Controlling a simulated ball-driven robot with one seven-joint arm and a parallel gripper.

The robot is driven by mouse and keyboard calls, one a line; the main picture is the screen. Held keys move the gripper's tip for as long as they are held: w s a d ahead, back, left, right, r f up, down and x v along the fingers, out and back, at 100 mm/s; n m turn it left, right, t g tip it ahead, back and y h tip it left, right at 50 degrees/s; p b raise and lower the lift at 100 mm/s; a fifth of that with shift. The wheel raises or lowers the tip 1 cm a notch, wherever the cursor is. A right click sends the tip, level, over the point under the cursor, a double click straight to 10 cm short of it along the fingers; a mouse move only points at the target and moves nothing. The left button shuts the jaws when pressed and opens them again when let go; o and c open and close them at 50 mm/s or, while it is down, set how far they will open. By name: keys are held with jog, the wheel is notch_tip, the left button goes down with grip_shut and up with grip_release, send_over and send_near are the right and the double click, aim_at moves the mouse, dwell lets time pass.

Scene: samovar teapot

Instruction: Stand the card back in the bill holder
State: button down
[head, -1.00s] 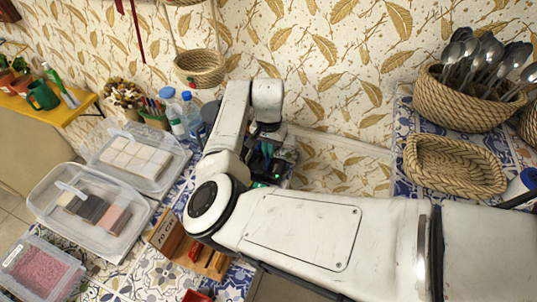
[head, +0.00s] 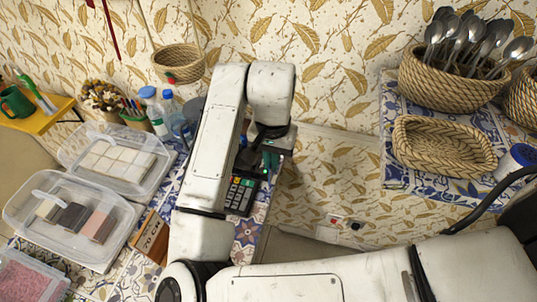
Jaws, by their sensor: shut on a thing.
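My gripper (head: 268,155) is partly in view, dark with a teal-green part, below my white wrist and close to the wall edge of the tiled counter. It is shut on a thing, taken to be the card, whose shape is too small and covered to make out. A dark card terminal with a keypad (head: 241,194) lies on the counter just below and left of my gripper. I cannot make out the bill holder; my arm covers much of the counter near it.
Bottles (head: 153,112) and a clear tub of pale blocks (head: 118,160) stand left of my arm. Another clear tub (head: 72,215) and a wooden box with lettering (head: 150,238) are nearer. At right, an oval basket (head: 442,155) and a spoon basket (head: 455,80) stand on a tiled surface.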

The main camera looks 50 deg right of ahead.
jog(key=shift+r+p, duration=2.05)
jog(key=shift+r, duration=0.4)
